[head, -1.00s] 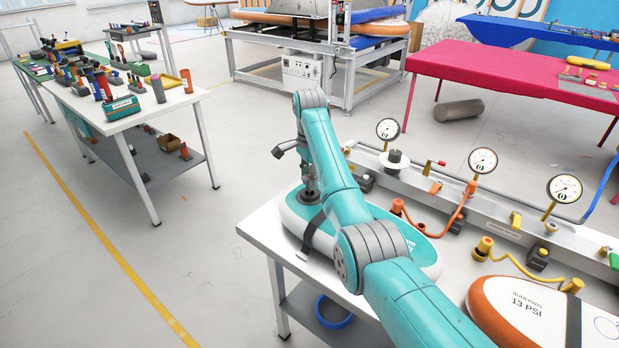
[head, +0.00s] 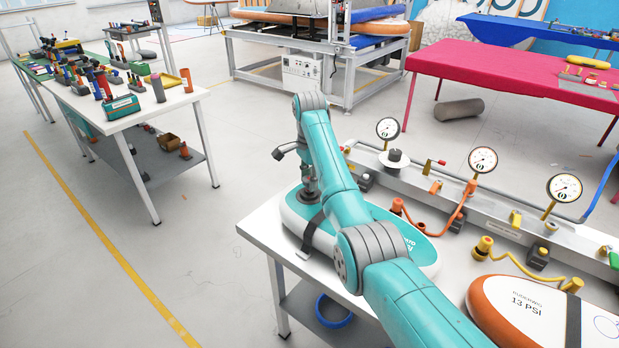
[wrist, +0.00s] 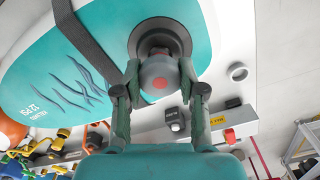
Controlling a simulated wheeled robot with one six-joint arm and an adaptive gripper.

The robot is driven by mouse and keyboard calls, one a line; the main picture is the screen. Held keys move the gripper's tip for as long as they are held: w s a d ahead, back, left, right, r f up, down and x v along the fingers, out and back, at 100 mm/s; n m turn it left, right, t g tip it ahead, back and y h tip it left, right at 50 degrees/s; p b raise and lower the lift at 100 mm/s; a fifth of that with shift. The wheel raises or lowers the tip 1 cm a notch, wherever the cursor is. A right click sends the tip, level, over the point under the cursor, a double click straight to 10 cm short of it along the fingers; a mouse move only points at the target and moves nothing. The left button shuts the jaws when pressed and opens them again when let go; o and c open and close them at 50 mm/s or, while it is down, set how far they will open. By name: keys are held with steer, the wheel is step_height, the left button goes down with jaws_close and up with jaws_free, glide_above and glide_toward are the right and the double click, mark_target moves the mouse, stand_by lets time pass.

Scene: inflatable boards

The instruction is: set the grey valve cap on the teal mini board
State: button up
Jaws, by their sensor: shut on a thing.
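The teal mini board (head: 418,243), teal and white with a dark strap across it, lies on the white table at its left end; part of it is behind my arm. In the wrist view its teal face (wrist: 40,75) fills the upper left. My gripper (wrist: 159,76) is shut on the grey valve cap (wrist: 158,70), a round grey piece with a red dot. The cap is in front of a dark round ring (wrist: 140,38) at the board's end, overlapping it in the picture. I cannot tell whether cap and ring touch. The cap is not distinguishable in the head view.
A rail with dial gauges (head: 483,159) and hoses runs along the table's back. An orange-edged 13 PSI board (head: 520,310) lies to the right. A tool-laden table (head: 150,112) stands left, with bare floor between.

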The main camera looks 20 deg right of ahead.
steer(key=shift+f, duration=0.95)
steer(key=o, duration=1.2)
steer(key=shift+c, duration=0.2)
steer(key=shift+r, duration=0.1)
steer(key=shift+r, duration=3.6)
